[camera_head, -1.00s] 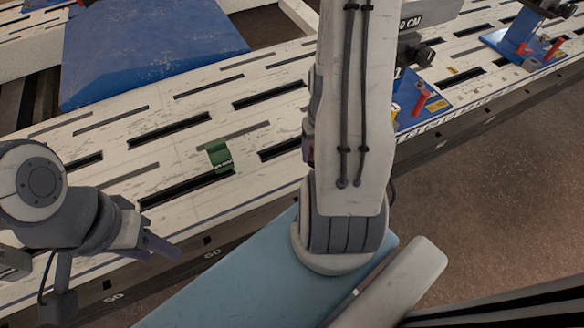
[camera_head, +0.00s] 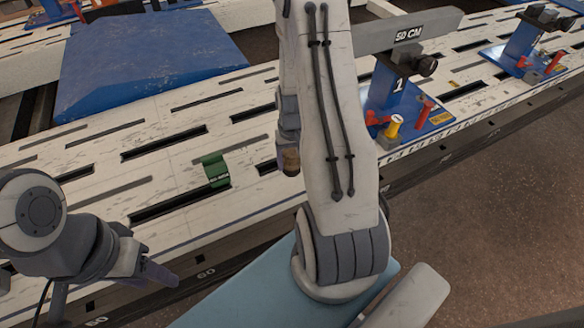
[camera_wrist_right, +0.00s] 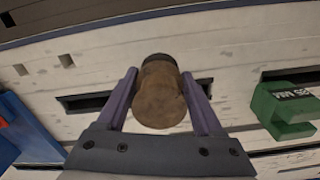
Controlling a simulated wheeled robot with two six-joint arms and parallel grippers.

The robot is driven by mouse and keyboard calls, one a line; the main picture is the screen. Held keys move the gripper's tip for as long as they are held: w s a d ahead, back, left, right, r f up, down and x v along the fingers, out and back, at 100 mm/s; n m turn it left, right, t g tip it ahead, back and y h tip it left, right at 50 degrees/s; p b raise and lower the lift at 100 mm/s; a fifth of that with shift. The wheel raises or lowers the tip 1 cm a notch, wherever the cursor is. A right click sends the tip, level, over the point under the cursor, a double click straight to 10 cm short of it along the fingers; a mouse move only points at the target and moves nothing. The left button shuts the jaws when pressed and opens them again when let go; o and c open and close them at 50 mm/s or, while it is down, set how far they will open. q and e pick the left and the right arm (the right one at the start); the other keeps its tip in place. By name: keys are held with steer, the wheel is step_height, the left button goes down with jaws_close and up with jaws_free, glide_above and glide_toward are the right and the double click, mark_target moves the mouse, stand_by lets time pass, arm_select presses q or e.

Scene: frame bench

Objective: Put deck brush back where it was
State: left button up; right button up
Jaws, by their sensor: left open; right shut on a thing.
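My right gripper (camera_wrist_right: 165,92) is shut on a short, round brown thing (camera_wrist_right: 158,97) with a dark band at its far end, seemingly the deck brush. In the head view the tip of this brown thing (camera_head: 291,161) shows just below my right gripper, above the slotted white bench (camera_head: 165,165). My right arm hides part of the bench there. No bristles can be made out. My left gripper (camera_head: 160,273) is open and empty in front of the bench's near edge at the lower left.
A green block (camera_head: 215,170) sits on the bench, also in the right wrist view (camera_wrist_right: 285,110). A blue stand (camera_head: 390,92) with red and yellow pegs and a "50 CM" bar stands to the right. Another blue stand (camera_head: 522,45) is beyond. A blue plate (camera_head: 150,55) lies at the back left.

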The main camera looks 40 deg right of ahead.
arm_select(q)
steer(key=shift+f, duration=0.55)
arm_select(e)
steer(key=shift+f, duration=1.05)
steer(key=shift+f+b, duration=0.2)
steer(key=shift+b, duration=0.1)
steer(key=o, duration=1.4)
steer(key=shift+o, duration=0.2)
steer(key=shift+r, duration=0.1)
